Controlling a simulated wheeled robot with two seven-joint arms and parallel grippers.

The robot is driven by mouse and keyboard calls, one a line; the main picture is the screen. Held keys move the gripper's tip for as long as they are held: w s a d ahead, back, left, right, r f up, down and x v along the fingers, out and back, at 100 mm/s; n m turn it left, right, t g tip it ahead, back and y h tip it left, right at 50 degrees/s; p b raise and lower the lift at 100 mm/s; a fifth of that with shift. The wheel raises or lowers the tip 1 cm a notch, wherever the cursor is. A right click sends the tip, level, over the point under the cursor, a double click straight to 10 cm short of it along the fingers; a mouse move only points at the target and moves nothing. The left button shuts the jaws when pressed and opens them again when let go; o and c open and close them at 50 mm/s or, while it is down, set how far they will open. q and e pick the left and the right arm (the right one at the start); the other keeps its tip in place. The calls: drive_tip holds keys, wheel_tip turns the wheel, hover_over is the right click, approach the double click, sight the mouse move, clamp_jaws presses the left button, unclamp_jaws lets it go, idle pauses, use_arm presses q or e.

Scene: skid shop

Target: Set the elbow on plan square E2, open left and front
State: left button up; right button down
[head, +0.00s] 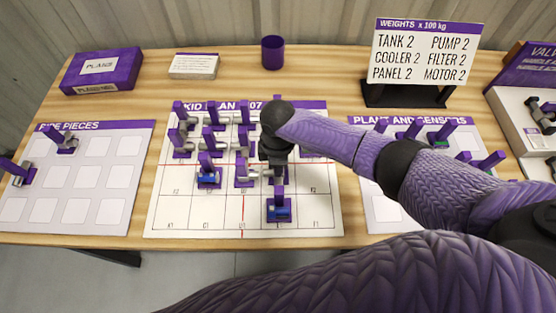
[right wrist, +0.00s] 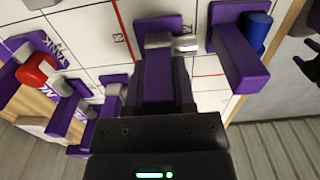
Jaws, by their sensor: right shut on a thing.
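My right gripper (right wrist: 165,85) is shut on the purple upright handle of a grey elbow (right wrist: 157,40). The elbow has a purple base, and one pale open end points right in the right wrist view. In the head view, my right gripper (head: 277,155) points down over the right part of the plan board (head: 185,214), and my arm mostly hides the held elbow. Labels reading like E3 and E2 show near it in the right wrist view. I cannot tell whether its base touches the board. My left gripper is not in view.
A blue piece (head: 279,212) stands just in front of my right gripper, on the front row. Another blue piece (head: 208,177) and several grey pipe pieces fill the board's back left. Pieces trays (head: 100,210) flank the board. A purple cup (head: 272,50) stands behind.

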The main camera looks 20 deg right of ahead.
drive_tip(key=shift+f, duration=0.2)
idle(0.3)
drive_tip(key=shift+f+b, duration=0.1)
drive_tip(key=shift+b, duration=0.2)
drive_tip(key=shift+f, duration=0.2)
drive_tip(key=shift+f+b, duration=0.25)
drive_tip(key=shift+b, duration=0.05)
drive_tip(key=shift+c, duration=2.3)
unclamp_jaws()
drive_tip(key=shift+o, duration=0.5)
drive_tip(key=shift+r, duration=0.1)
